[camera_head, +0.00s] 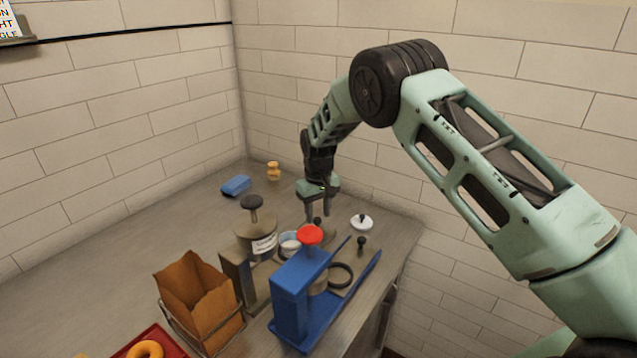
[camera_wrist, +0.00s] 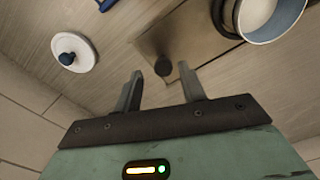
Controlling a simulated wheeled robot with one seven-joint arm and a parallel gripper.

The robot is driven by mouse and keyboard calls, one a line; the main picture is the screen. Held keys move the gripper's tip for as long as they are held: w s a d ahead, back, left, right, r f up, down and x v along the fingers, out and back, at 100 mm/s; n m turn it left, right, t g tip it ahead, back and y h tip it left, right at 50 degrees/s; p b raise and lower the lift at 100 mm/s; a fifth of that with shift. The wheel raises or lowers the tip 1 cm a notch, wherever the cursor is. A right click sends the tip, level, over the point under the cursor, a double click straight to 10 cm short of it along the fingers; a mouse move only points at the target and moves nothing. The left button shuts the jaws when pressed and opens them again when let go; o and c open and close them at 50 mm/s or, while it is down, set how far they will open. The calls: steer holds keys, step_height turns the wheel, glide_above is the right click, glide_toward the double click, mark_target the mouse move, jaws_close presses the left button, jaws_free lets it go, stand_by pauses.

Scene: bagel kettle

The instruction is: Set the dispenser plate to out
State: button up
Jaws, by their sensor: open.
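A flat brown-grey metal plate (camera_wrist: 195,42) with a small dark knob (camera_wrist: 163,65) lies on the counter in the wrist view; I take it for the dispenser plate. The knob also shows in the head view (camera_head: 317,221), close under my fingertips. My gripper (camera_head: 318,215) is open and points down over the plate. In the wrist view my gripper (camera_wrist: 161,72) has a finger to each side of the knob, with visible gaps. I cannot tell how far the tips are above it. The labelled grey dispenser (camera_head: 254,238) with a black top knob stands to the left.
A white lid (camera_head: 362,222) lies to the right. A blue press with a red knob (camera_head: 310,235) stands in front. A paper bag (camera_head: 195,290) and blue block (camera_head: 236,186) are left. The wall is behind.

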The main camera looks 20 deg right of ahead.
step_height(320, 180, up, 15)
steer(key=b, duration=0.3)
steer(key=shift+s+d, duration=0.1)
